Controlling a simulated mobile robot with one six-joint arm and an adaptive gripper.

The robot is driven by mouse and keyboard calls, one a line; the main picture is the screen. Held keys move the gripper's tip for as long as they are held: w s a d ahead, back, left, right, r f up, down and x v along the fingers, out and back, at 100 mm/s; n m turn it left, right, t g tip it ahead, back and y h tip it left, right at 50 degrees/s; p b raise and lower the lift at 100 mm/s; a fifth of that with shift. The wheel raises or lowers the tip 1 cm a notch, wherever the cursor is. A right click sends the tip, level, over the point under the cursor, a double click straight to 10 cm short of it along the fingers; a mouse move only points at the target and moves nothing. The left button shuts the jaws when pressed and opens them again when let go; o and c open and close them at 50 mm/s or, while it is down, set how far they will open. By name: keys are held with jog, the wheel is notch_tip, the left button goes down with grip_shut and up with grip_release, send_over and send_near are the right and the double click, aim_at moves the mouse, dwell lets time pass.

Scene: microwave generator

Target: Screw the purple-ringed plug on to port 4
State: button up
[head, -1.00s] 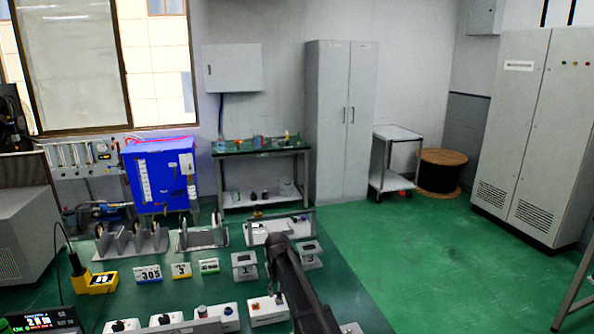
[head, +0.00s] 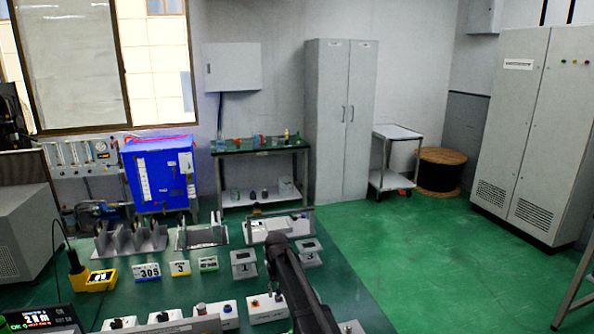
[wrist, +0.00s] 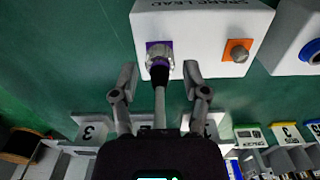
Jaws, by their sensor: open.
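The purple-ringed plug (wrist: 159,58) shows in the wrist view as a ribbed metal collar with a dark rear end and a grey cable. It sits at a purple square on the front of a white box marked SPARE LEAD (wrist: 205,30). My gripper (wrist: 160,76) is open, one finger on each side of the plug's rear end and cable, with gaps visible on both sides. In the head view my dark arm (head: 290,280) reaches over the bench and the gripper itself is hidden. I cannot make out port 4 in either view.
An orange square with a metal connector (wrist: 238,51) is on the same box. A box with a blue-ringed fitting (wrist: 312,50) stands to its right. Grey blocks numbered 1 (head: 243,264) and 3 (head: 309,252) stand on the green bench.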

dwell(0.5)
grip_shut()
jog(key=shift+r, duration=0.2)
jog(key=shift+r+p, duration=0.35)
jog(key=shift+p, duration=0.25)
jog(key=shift+r+p, duration=0.7)
jog(key=shift+r+p, duration=1.7)
jog(key=shift+r, duration=0.05)
